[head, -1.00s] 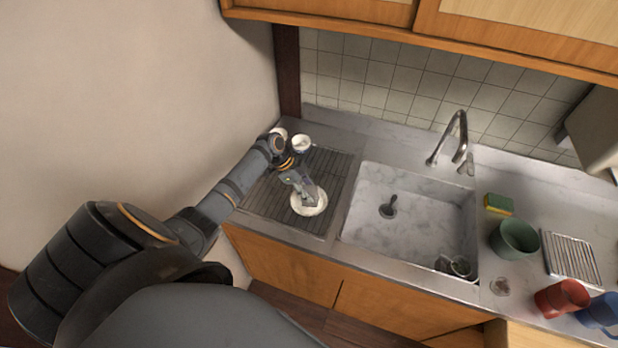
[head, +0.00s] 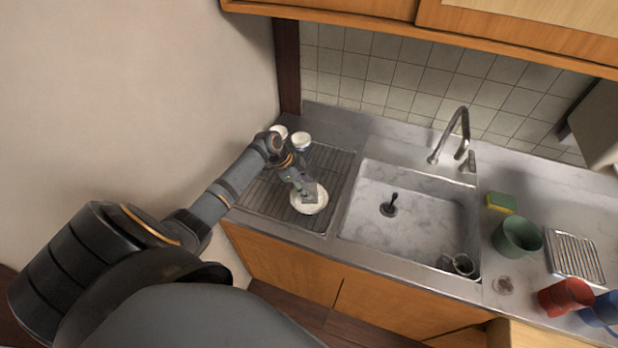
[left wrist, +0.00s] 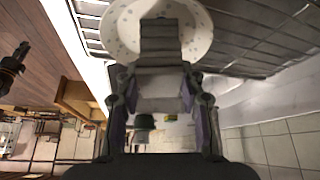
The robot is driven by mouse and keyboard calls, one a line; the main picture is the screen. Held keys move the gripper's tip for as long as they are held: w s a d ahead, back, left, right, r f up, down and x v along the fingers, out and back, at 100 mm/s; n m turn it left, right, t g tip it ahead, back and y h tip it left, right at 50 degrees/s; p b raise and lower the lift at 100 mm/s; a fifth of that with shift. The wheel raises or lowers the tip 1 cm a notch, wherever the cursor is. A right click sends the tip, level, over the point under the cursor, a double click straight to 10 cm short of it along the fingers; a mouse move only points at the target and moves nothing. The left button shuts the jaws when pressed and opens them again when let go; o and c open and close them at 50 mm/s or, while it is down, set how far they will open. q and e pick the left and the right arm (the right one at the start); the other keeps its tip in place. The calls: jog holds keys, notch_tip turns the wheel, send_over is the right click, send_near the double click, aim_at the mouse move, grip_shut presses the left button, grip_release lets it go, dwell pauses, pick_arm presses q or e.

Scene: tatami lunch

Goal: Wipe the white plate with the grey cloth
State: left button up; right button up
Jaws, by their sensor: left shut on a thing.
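The white plate (head: 302,208) lies on the ribbed draining area left of the sink, and it also shows at the top of the left wrist view (left wrist: 198,30). My left gripper (head: 306,189) is over the plate, shut on the grey cloth (left wrist: 160,42). The cloth is a small grey piece between the fingers and overlaps the plate; whether it presses on the surface is hard to tell. The cloth and fingertips hide part of the plate. My right gripper is not in view.
White cups (head: 301,140) stand behind the plate near the wall. The sink (head: 420,222) and faucet (head: 455,135) are to the right.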

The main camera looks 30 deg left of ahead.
pick_arm(q)
jog(key=m+g+b, duration=0.1)
jog(key=m+b, duration=0.1)
jog(key=b, duration=0.1)
jog(key=m+g+b, duration=0.1)
jog(key=m+b, duration=0.2)
jog(key=m+g+b, duration=0.2)
jog(key=m+b, duration=0.1)
jog(key=b, duration=0.1)
jog(key=shift+s+f+h, duration=0.15)
jog(key=shift+f+h, duration=0.15)
jog(key=shift+f, duration=0.05)
jog(key=shift+r+m, duration=0.5)
jog(key=shift+m, duration=0.1)
jog(key=shift+s+m+g+p, duration=0.15)
jog(key=shift+m+g+p, duration=0.25)
jog(key=shift+p, duration=0.05)
jog(key=shift+a, duration=0.1)
